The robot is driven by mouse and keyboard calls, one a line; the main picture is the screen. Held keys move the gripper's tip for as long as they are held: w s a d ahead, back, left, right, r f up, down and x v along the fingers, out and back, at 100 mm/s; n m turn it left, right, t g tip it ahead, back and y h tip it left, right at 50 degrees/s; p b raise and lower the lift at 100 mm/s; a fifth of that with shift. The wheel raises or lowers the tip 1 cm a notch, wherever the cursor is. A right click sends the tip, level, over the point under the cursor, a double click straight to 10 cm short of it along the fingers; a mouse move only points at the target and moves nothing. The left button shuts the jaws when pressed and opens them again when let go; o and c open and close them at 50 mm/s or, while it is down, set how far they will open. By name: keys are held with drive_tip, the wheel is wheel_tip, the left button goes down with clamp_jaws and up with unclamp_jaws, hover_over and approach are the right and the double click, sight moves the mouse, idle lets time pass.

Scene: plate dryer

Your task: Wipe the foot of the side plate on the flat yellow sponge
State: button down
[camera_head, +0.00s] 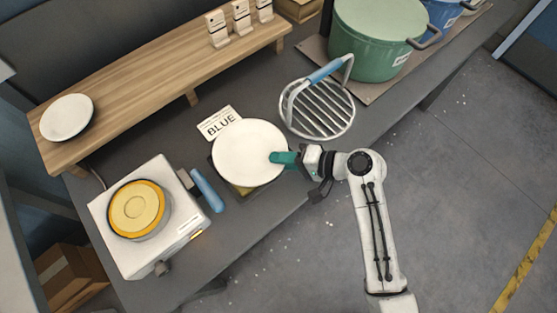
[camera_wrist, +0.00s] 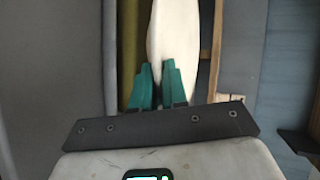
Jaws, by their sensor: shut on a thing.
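My gripper (camera_head: 284,158) has teal fingers and is shut on the right-hand rim of a white plate (camera_head: 245,150), the side plate. In the head view the plate covers most of what lies beneath it. A yellow edge, likely the flat yellow sponge (camera_head: 242,190), shows past the plate's lower rim on a dark base. In the wrist view the plate (camera_wrist: 174,35) is seen edge-on between the teal fingers (camera_wrist: 157,82). An olive-yellow strip (camera_wrist: 127,45) lies to its left there. I cannot tell whether the plate's foot touches the sponge.
A round wire rack (camera_head: 320,118) with a blue handle stands right of the plate. A "BLUE" card (camera_head: 219,123) lies behind. Another white plate (camera_head: 67,117) sits on the wooden shelf (camera_head: 145,90). A green pot (camera_head: 375,45) stands at the back.

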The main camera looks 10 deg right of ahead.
drive_tip(key=shift+d, duration=0.15)
wheel_tip(320, 180, up, 3)
drive_tip(key=p, duration=0.3)
drive_tip(key=shift+r, duration=1.55)
drive_tip(key=shift+r, duration=0.1)
